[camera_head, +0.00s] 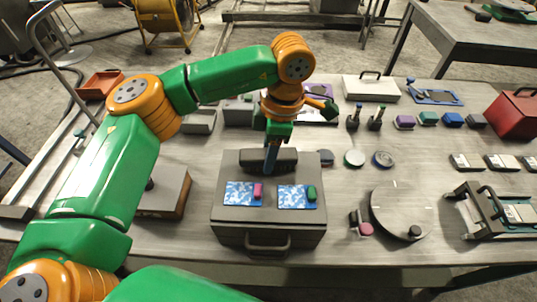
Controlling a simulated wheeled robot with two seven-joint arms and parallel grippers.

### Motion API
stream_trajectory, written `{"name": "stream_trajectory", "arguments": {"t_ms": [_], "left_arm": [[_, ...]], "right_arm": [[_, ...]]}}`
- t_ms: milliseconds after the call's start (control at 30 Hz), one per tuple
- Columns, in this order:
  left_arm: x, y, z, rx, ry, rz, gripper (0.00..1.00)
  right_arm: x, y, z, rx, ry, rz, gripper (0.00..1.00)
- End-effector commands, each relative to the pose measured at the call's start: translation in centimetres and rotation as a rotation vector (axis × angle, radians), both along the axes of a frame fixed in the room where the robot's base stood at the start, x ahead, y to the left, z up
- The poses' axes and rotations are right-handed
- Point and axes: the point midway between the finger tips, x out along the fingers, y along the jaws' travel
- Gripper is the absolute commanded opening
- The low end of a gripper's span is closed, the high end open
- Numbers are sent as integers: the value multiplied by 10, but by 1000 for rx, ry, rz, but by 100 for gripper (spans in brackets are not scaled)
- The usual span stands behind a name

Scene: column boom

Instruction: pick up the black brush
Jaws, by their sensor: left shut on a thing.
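My left gripper (271,160) points down at the back of a grey box (268,223) with a front handle. It is shut on a dark block-like thing (250,160), which seems to be the black brush; the fingers cover its middle. I cannot tell whether this thing touches the box or is lifted. On the box top are two blue-and-white pads, with a pink block (258,191) and a green block (311,193). My right gripper is not in view.
Small coloured blocks, including a purple one (405,122) and a dark one (476,121), stand in a row at the back right. A round grey plate (400,212) and a handled rack (490,212) are at the right. A red box (518,115) stands at the right edge.

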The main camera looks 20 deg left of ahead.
Motion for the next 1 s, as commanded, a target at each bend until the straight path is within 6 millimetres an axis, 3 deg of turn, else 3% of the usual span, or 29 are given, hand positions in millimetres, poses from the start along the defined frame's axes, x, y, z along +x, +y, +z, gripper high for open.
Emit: {"name": "stream_trajectory", "arguments": {"t_ms": [167, 400, 600, 700, 1000], "left_arm": [[1, -1, 27, -2, -6, 0, 0], [-29, -49, 94, 3, -9, -5, 0], [-61, -97, 116, 2, -4, -5, 0], [-69, -111, 124, 1, -2, -2, 0], [-75, -119, 127, 0, 0, 0, 0]], "right_arm": [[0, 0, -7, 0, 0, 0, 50], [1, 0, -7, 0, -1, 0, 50], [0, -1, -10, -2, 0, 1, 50], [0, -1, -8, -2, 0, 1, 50], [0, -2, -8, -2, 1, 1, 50]]}}
